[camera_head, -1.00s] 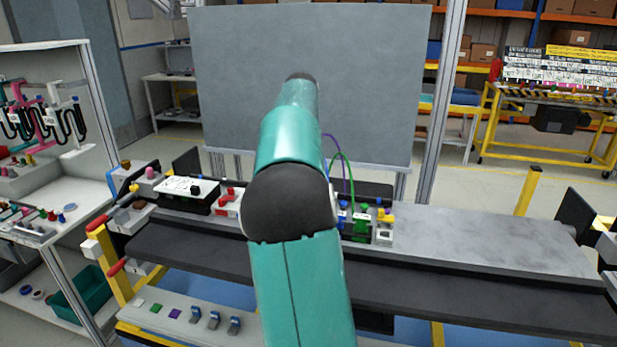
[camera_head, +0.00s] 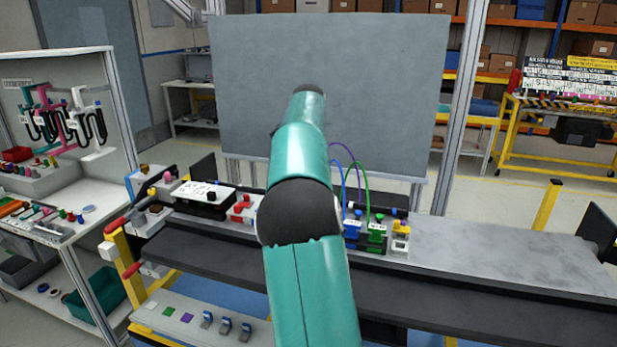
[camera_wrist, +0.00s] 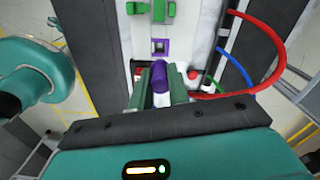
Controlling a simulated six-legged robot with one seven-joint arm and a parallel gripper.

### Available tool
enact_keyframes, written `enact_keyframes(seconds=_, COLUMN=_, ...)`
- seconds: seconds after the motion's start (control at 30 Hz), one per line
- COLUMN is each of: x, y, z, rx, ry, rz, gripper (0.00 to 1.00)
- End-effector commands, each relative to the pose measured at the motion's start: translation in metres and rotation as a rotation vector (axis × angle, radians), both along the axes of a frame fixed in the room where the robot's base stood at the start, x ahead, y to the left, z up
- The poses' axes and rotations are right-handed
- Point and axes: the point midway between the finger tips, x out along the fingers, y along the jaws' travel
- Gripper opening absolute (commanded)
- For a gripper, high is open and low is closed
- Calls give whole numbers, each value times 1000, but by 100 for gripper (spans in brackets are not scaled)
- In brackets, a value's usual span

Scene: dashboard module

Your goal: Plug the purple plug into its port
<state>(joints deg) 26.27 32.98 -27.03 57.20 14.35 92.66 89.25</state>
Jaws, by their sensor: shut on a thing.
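In the wrist view the purple plug (camera_wrist: 158,77) is between the two green fingers of my gripper (camera_wrist: 160,88), which is shut on it. A whitish part shows just below the purple part, between the fingers. A purple-rimmed square port (camera_wrist: 159,47) with a dark opening sits on the light panel, straight above the plug in the picture. The plug appears apart from the port; its height above the panel is unclear. In the head view my arm hides the gripper, plug and port.
A green fitting (camera_wrist: 150,11) lies beyond the port. Red (camera_wrist: 268,40), blue (camera_wrist: 234,66) and green cables run on the right in the wrist view. In the head view, a blue connector (camera_head: 352,225) and a green connector (camera_head: 376,232) stand right of my arm. The right bench top (camera_head: 490,255) is clear.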

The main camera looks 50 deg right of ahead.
Motion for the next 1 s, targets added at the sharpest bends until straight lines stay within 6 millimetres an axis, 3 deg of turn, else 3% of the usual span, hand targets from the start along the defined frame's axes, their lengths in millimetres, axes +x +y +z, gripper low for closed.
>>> enact_keyframes(seconds=0.5, x=0, y=0, z=-44, rx=1, ry=1, rz=0, gripper=0)
enact_keyframes(seconds=1.0, x=0, y=0, z=-50, rx=-1, ry=1, rz=1, gripper=0)
